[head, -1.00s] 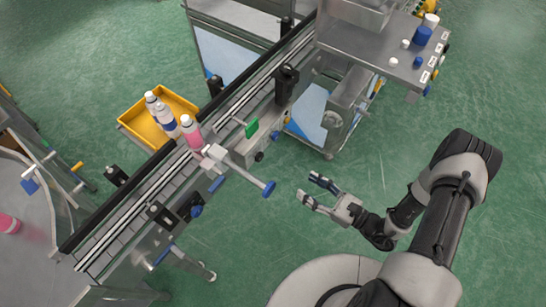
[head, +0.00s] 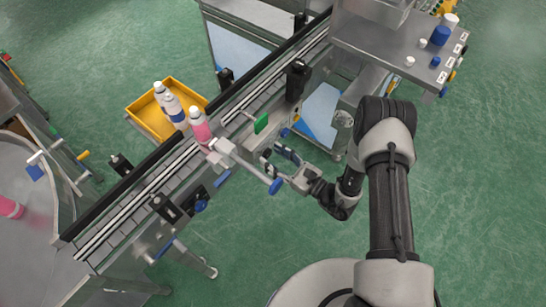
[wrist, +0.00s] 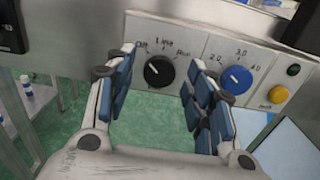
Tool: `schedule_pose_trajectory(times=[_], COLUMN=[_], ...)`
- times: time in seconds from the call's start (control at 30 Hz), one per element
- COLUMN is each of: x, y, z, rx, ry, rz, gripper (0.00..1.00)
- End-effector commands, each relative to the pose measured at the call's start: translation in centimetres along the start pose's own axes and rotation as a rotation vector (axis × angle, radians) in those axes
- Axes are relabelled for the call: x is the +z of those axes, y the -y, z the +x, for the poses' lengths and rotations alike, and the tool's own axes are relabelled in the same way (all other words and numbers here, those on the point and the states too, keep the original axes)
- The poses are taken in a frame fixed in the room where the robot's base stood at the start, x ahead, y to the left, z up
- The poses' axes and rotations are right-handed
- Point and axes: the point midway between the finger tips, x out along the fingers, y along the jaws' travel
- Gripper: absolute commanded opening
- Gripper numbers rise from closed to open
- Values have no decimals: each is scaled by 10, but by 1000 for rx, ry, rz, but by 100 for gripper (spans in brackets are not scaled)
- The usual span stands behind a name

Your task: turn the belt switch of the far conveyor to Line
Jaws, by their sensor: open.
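The belt switch (wrist: 158,72) is a black round knob on a grey panel (wrist: 185,40), with Off, Line and Run marked around it. Its white pointer mark leans up and left, toward Off. My gripper (wrist: 163,66) is open in the wrist view, one blue-padded finger on each side of the knob in the picture. I cannot tell whether either finger touches it. In the head view my gripper (head: 277,161) is close beside the conveyor's (head: 170,185) side panel, and the switch is hard to make out there.
A blue knob (wrist: 237,79) with numbers sits right of the switch, with a yellow button (wrist: 279,94) and a dark green button (wrist: 293,70) beyond.

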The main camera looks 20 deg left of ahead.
Motion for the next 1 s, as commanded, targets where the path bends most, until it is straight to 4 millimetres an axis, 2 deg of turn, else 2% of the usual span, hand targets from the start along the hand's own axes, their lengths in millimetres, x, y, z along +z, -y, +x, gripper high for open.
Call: schedule_pose_trajectory(times=[0.1, 0.37, 1.0], x=[0, 0, 0], y=[0, 0, 0], z=[6, 7, 7], rx=[1, 0, 0], ry=[0, 0, 0], rz=[0, 0, 1], gripper=[49, 49, 7])
